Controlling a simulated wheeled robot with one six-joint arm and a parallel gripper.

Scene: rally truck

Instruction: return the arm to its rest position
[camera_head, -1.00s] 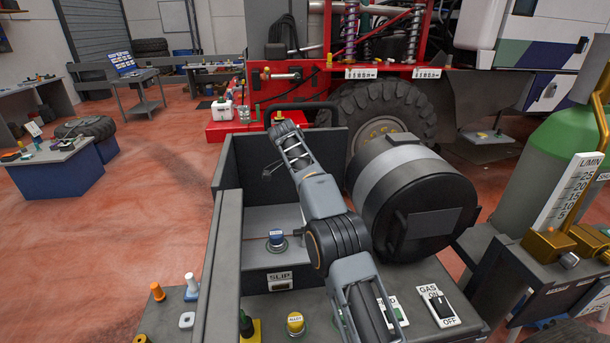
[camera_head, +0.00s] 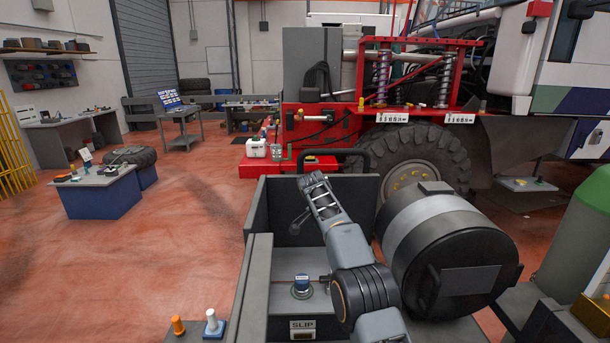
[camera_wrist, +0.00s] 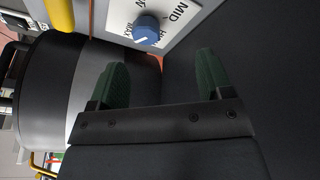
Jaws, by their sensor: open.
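My arm (camera_head: 348,250) reaches forward from the bottom of the head view over a grey open-topped bench unit, left of a large black and grey drum (camera_head: 431,212). I cannot make out my gripper's fingers in the head view. In the wrist view my gripper (camera_wrist: 162,72) has its two dark green fingers well apart, with nothing between them. Beyond the fingertips is a blue knob (camera_wrist: 146,28) on a white panel marked MID. The fingers look clear of the knob, but the exact distance cannot be told. The drum also fills the left of the wrist view.
The grey bench unit (camera_head: 258,290) has upright walls close around my arm. A blue-topped button (camera_head: 301,285) stands inside it. The red truck frame (camera_head: 420,72) and big tyre (camera_head: 415,165) are behind. Open red floor (camera_head: 190,235) lies to the left.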

